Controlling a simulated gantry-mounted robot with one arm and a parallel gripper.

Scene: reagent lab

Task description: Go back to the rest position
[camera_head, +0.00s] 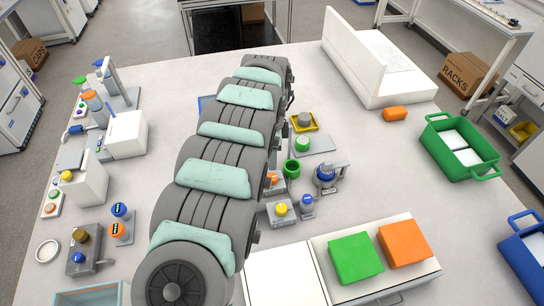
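My grey arm with pale green pads runs up the middle of the head view, from the bottom edge to near the table's far edge. I cannot make out my gripper's fingers; the arm's end is hidden or out of sight. The arm hides a strip of the white table (370,160) and whatever stands beneath it.
Instruments with coloured knobs stand at left, including a white device (127,134). Right of the arm are a green cup (291,169) and a blue-topped device (326,174). A white partition (355,55), green crate (434,144), green block (355,259) and orange block (404,243) lie right.

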